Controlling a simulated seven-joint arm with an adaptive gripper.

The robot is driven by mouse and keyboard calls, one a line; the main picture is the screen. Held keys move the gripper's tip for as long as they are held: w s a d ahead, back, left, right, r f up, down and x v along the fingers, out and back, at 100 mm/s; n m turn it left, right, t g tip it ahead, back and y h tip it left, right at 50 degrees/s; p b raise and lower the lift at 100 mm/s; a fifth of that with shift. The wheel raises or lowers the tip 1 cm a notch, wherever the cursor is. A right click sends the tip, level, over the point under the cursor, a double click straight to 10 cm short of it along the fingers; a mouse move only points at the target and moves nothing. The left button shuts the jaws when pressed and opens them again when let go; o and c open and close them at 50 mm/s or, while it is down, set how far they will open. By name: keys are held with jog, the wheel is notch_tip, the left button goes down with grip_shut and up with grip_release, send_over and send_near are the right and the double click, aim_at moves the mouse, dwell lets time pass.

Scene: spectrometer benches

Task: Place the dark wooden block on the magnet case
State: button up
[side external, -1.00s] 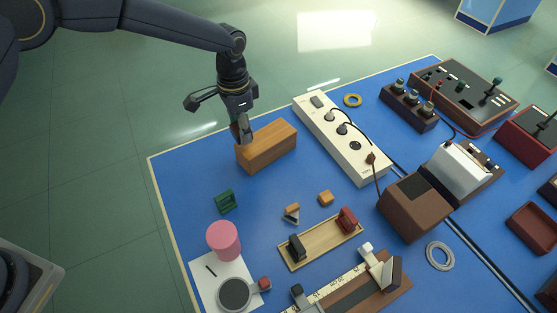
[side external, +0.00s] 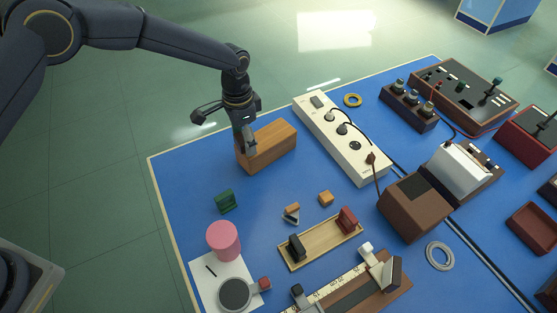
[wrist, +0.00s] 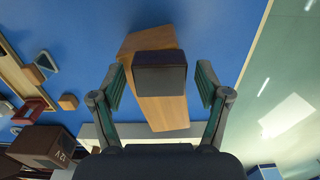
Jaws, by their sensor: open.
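A dark wooden block (wrist: 160,80) shows in the wrist view between the two fingers of my gripper (wrist: 160,69). Gaps show between the block and the finger on each side. Behind it is a long orange-brown wooden case (wrist: 166,114), apparently the magnet case. The block overlaps the case in this view; whether it touches it I cannot tell. In the side external view my gripper (side external: 247,143) points down at the left part of the case (side external: 270,147), on the blue table. The dark block is not clearly distinguishable there. My gripper is open.
A cream socket strip (side external: 350,148) lies right of the case. A green block (side external: 225,201) and a pink cylinder (side external: 223,240) stand in front. A brown box (side external: 415,208) is further right. The table's left edge is near; blue surface is clear in front of the case.

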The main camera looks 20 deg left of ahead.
aim_at(242, 138)
jog(key=shift+r, duration=0.1)
notch_tip(242, 138, up, 12)
jog(key=s+a+r+n+t, duration=0.1)
jog(key=s+a+r+n, duration=0.1)
jog(key=s+a+r, duration=0.45)
jog(key=s+a+r+n+t, duration=0.2)
jog(key=s+a+r, duration=0.1)
jog(key=a+r, duration=0.5)
jog(key=s+a+n+t, duration=0.1)
jog(key=s+a, duration=0.3)
jog(key=s, duration=0.5)
jog(key=s+a+n+t, duration=0.1)
jog(key=s+a+n, duration=0.3)
jog(key=s, duration=0.5)
jog(key=shift+s+a+t, duration=0.25)
jog(key=shift+t, duration=0.05)
